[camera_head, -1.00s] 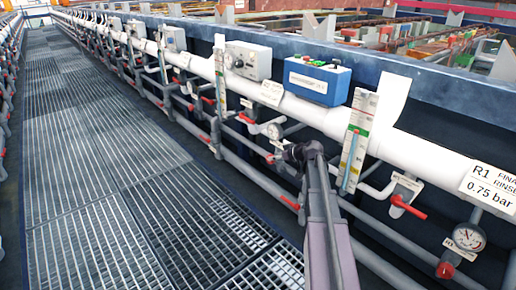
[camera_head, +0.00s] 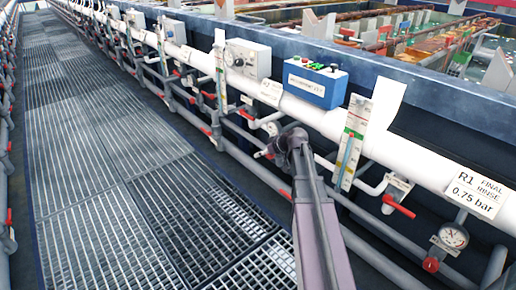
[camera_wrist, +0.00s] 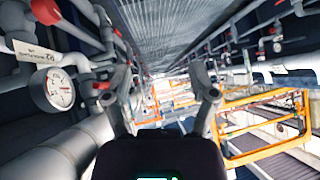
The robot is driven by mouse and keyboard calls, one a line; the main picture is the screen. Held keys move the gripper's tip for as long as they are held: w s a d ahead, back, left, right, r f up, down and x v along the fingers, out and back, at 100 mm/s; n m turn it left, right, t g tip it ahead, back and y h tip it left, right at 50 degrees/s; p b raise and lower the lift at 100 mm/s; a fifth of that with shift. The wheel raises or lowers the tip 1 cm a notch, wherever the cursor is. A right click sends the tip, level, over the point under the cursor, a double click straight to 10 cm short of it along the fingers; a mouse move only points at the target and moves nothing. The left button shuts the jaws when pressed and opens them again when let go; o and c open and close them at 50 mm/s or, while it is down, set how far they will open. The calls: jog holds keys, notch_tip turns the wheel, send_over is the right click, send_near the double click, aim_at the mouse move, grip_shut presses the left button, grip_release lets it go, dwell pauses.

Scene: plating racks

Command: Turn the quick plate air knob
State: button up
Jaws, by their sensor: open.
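My gripper (camera_head: 263,154) is at the end of the arm, beside the pipework below the blue box, small and dark in the head view. In the wrist view its two fingers (camera_wrist: 163,95) stand wide apart with nothing between them. A round white gauge (camera_wrist: 52,92) with a small label is left of the fingers. A red knob (camera_wrist: 45,11) is above it, and a smaller red handle (camera_wrist: 102,86) is near the left finger. In the head view, a red knob (camera_head: 431,265) sits below another gauge (camera_head: 453,235). I cannot tell which knob is quick plate air.
A white pipe (camera_head: 420,158) runs along the rack, with a blue control box (camera_head: 315,82), a grey box (camera_head: 248,58) and a flow tube (camera_head: 352,140). A red-handled valve (camera_head: 398,207) is right of the arm. The grated walkway (camera_head: 120,180) is clear. Orange railings (camera_wrist: 265,130) show in the wrist view.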

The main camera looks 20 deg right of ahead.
jog(key=shift+g, duration=0.4)
jog(key=s+a+r+p, duration=0.2)
jog(key=p, duration=0.1)
jog(key=shift+a+r, duration=0.2)
jog(key=shift+a, duration=0.2)
jog(key=shift+w, duration=0.1)
jog(key=shift+c, duration=1.4)
jog(key=s+a+f+m+g+h, duration=0.2)
jog(key=s+a, duration=0.4)
jog(key=s, duration=0.4)
jog(key=s+a+f+m+g+h, duration=0.1)
jog(key=s+a+f+g+h, duration=0.2)
jog(key=s, duration=0.8)
jog(key=a+g, duration=0.2)
jog(key=a, duration=0.2)
jog(key=shift+s+a+m+h, duration=0.2)
jog(key=shift+a+m+h, duration=0.1)
jog(key=shift+m, duration=0.1)
jog(key=shift+s+f, duration=0.1)
jog(key=shift+s, duration=0.05)
